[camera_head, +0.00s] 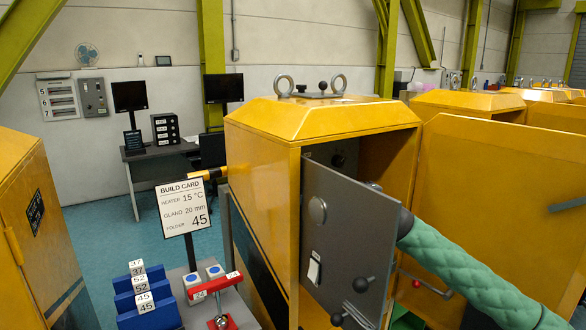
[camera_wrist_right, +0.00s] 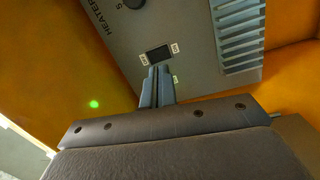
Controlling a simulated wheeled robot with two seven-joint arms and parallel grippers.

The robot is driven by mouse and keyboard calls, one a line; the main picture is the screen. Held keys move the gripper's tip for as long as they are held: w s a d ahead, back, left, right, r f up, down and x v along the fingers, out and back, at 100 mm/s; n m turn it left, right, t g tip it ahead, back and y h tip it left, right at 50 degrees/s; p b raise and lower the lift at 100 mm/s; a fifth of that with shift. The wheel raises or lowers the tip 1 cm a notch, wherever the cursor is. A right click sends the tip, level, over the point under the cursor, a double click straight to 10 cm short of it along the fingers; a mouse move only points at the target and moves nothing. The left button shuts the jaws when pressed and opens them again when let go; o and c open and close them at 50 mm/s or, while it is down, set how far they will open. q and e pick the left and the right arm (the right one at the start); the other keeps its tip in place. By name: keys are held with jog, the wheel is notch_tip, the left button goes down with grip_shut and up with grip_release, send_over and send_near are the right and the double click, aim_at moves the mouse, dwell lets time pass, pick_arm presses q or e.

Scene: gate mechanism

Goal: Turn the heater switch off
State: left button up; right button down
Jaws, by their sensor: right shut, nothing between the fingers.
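The heater panel (camera_wrist_right: 195,25) is a grey plate marked HEATER, inside a yellow cabinet. In the head view my green-sleeved right arm reaches behind the open grey door (camera_head: 335,240) of the yellow cabinet (camera_head: 262,180), hiding the gripper. My left gripper is out of view.
A black knob (camera_wrist_right: 133,3) and grey fins (camera_wrist_right: 240,35) flank the switch on the panel. The door carries a white rocker (camera_head: 314,270) and ball-ended levers. The build card (camera_head: 183,206) reads heater 15 °C.

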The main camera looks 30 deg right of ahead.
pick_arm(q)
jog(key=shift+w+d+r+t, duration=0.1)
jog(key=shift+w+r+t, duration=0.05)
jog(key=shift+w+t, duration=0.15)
pick_arm(e)
jog(key=n+y, duration=0.1)
jog(key=a+r+n+t+y, duration=0.1)
jog(key=n, duration=0.1)
jog(key=shift+s+a+r, duration=0.25)
jog(key=shift+a+r, duration=0.05)
jog(key=shift+d, duration=0.1)
